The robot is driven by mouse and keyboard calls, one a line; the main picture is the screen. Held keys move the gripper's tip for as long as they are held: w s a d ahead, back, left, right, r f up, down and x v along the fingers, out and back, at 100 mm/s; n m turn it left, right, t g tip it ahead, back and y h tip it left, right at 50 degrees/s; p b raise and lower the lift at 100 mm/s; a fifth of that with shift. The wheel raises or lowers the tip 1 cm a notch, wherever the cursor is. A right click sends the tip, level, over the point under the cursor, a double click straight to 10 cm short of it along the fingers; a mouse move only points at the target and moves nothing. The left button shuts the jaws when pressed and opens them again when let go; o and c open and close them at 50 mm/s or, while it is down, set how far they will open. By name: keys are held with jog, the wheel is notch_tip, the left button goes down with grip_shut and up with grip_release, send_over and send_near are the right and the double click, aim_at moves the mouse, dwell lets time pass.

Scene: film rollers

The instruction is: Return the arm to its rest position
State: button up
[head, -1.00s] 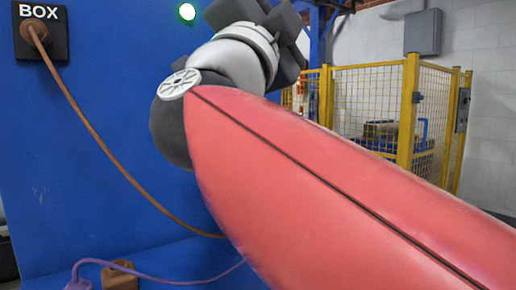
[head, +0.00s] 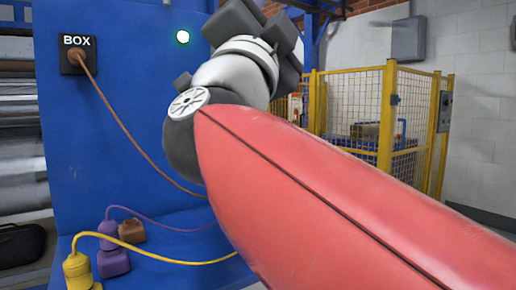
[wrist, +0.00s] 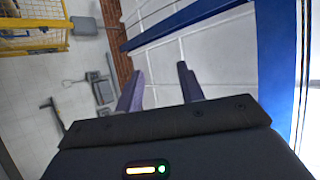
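My arm, with its red link, reaches up from the lower right in the head view and ends in a grey and black wrist in front of the blue panel. The fingers of my gripper are not visible in the head view. In the wrist view, the two fingers of my gripper (wrist: 160,88) are spread apart with nothing between them. Beyond them are a white wall and a blue beam (wrist: 185,25).
Yellow (head: 78,272), purple (head: 112,262) and brown (head: 132,231) plugs sit on the ledge below. A yellow fence (head: 385,120) stands right.

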jog(key=w+f+n+g+y, duration=0.2)
jog(key=f+n+g+y, duration=0.2)
jog(key=f+n+y, duration=0.6)
jog(key=w+f+n+g+y, duration=0.35)
jog(key=f+n, duration=0.35)
jog(key=f, duration=0.7)
jog(key=s+d+f+g+h, duration=0.1)
jog(key=s+d+f+g, duration=0.2)
jog(key=f, duration=0.7)
jog(key=s+d+f+g+h, duration=0.2)
jog(key=s+d+f+g, duration=0.2)
jog(key=f, duration=0.6)
jog(key=s+d+f+g+h, duration=0.1)
jog(key=s+d+f+g, duration=0.3)
jog(key=s+d+f, duration=0.2)
notch_tip(320, 180, down, 4)
jog(key=shift+s+d+p, duration=0.35)
jog(key=shift+s, duration=0.85)
